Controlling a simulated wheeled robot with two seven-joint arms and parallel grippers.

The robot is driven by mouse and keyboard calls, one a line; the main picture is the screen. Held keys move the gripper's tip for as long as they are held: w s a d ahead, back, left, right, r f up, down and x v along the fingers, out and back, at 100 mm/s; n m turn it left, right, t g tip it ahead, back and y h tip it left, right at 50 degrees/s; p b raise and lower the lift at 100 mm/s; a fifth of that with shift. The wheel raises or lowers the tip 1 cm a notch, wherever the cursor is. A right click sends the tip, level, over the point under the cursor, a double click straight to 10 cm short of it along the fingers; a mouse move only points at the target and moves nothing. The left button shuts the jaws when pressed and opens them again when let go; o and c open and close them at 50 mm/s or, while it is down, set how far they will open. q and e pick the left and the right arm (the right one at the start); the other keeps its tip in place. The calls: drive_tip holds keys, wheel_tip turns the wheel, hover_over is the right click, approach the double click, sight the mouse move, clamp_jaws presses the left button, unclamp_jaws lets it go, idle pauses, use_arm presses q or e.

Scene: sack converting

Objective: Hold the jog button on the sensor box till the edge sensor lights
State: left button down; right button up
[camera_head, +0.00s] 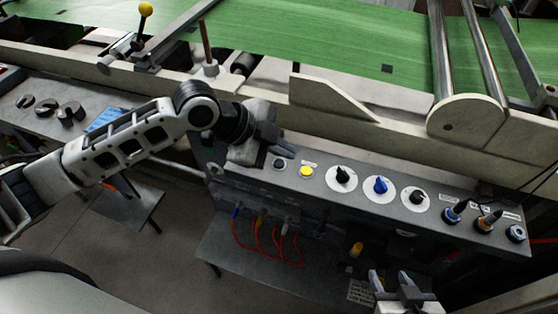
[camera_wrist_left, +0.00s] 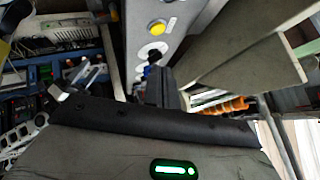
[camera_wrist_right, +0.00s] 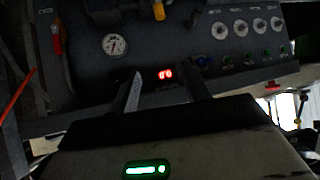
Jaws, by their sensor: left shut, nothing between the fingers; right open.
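The grey sensor box (camera_head: 325,205) runs along the machine's front. Its sloped top carries a black button (camera_head: 279,163), a yellow button (camera_head: 306,171), several knobs and round fittings at the right end. The labels are too small to read, so I cannot tell which button is jog. My left gripper (camera_head: 284,149) is shut and empty, just above the black button; contact is unclear. The yellow button also shows in the left wrist view (camera_wrist_left: 157,28). My right gripper (camera_head: 405,288) is open and empty, low at the right. I cannot identify the edge sensor or see it lit.
A green web (camera_head: 300,40) runs across the machine behind a pale rail (camera_head: 350,120). Red cables (camera_head: 265,250) hang below the box. The right wrist view shows a gauge (camera_wrist_right: 115,45) and a red-lit display (camera_wrist_right: 165,74) on a dark panel.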

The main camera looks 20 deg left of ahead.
use_arm(q)
drive_tip(key=shift+m+t, duration=0.3)
drive_tip(key=shift+m, duration=0.2)
drive_tip(key=w+a+r, duration=0.3)
drive_tip(key=shift+w+a, duration=0.1)
drive_tip(key=shift+w, duration=0.15)
use_arm(e)
drive_tip(key=shift+s+r, duration=0.1)
use_arm(q)
drive_tip(key=shift+f, duration=0.1)
drive_tip(key=b, duration=0.7)
hover_over(274, 163)
wheel_tip(274, 163, down, 6)
drive_tip(key=shift+f, duration=0.15)
drive_tip(key=shift+f+b, duration=0.4)
drive_tip(key=shift+f, duration=0.8)
use_arm(e)
drive_tip(key=f, duration=0.1)
drive_tip(key=a+f, duration=0.1)
drive_tip(key=f, duration=0.1)
drive_tip(key=shift+w+a+m+t+y, duration=0.2)
drive_tip(key=shift+w+m+t+y, duration=0.1)
drive_tip(key=shift+m+t, duration=0.1)
drive_tip(key=shift+d, duration=0.1)
use_arm(q)
drive_tip(key=shift+f, duration=0.15)
